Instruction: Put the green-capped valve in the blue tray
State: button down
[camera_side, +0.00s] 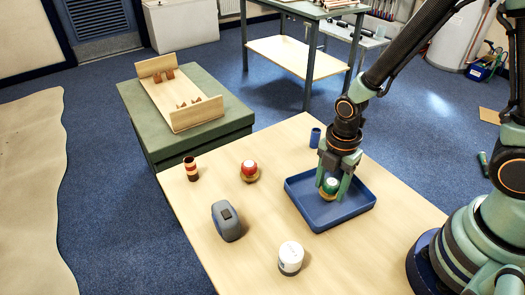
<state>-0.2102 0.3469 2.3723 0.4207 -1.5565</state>
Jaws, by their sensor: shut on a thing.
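The green-capped valve (330,186) is between the fingers of my gripper (334,184), which is shut on it. Its cap is green and its lower part is brass-coloured. Valve and fingertips are over the inside of the blue tray (341,213), towards its back. I cannot tell whether the valve touches the tray floor. The fingers hide part of the valve's sides.
A red-capped valve (249,170), a copper and dark fitting (190,168), a grey tape measure (226,221) and a white-topped pot (290,258) stand on the wooden table (262,210). A blue cylinder (315,138) stands behind the tray. A green block (200,137) bears a wooden rack (180,98).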

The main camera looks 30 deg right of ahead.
jog(key=shift+f, duration=0.15)
jog(key=shift+c, duration=0.9)
grip_release()
notch_tip(320, 180, up, 12)
notch_tip(320, 180, up, 6)
jog(key=r+m+t, duration=0.1)
jog(key=m+t, duration=0.2)
jog(key=m, duration=0.7)
send_over(331, 182)
jog(key=d, duration=0.3)
jog(key=shift+s+d+r+m+t, duration=0.1)
jog(key=shift+d+r+m+t, duration=0.55)
jog(key=shift+m, duration=1.05)
jog(key=shift+s+d+r+m+t, duration=0.15)
jog(key=shift+d+r+m, duration=0.25)
jog(key=shift+r+m, duration=0.9)
jog(key=shift+s+d+r+m+t, duration=0.1)
jog(key=shift+d+r+m+t, duration=0.35)
jog(key=shift+m, duration=1.65)
jog(key=shift+d+f, duration=0.1)
jog(key=shift+f, duration=0.05)
